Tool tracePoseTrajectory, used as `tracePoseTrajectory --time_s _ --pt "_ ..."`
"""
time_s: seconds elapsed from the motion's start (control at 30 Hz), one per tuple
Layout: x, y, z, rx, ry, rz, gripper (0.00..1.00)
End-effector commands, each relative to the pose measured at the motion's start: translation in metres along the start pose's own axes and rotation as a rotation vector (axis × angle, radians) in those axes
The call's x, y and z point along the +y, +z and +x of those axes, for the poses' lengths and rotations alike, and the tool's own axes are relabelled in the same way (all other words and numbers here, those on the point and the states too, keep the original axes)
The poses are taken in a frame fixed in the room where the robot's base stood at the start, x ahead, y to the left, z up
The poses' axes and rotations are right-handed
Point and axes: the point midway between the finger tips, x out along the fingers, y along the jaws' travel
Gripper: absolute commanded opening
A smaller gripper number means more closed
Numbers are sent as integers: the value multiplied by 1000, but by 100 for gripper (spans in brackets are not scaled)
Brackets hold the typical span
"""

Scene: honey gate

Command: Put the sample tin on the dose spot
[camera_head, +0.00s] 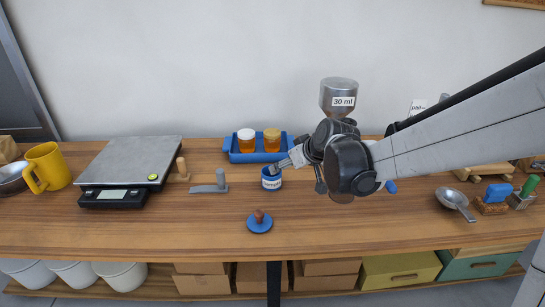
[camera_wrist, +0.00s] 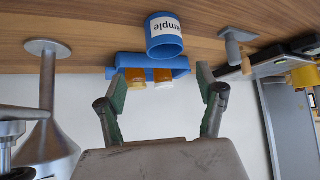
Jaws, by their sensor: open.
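The sample tin (camera_head: 271,183) is a small blue cup with a white label, upright on the wooden bench near the middle. In the wrist view the tin (camera_wrist: 165,47) shows its "sample" label, just beyond my fingertips. My gripper (camera_head: 287,166) is at the tin's upper right in the head view. In the wrist view my gripper (camera_wrist: 162,82) is open, its fingers apart with nothing held between them. A metal hopper (camera_head: 339,96) marked "30 ml" stands behind my wrist. My arm hides the bench under it, and I cannot make out the dose spot.
A blue tray (camera_head: 262,158) with two amber jars stands behind the tin. A blue knobbed lid (camera_head: 259,224) lies in front. A grey tool (camera_head: 209,187), scale (camera_head: 130,165) and yellow mug (camera_head: 48,167) are left. A scoop (camera_head: 455,199) is right. The front bench is mostly clear.

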Motion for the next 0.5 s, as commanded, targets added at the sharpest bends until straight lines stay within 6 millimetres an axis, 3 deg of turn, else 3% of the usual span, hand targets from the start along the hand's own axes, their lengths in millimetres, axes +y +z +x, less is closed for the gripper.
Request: tracePoseTrajectory --time_s 0.23,0.5 --pt "-1 -1 22 4 -7 -9 69" --pt "-2 0 65 4 -7 -9 69"
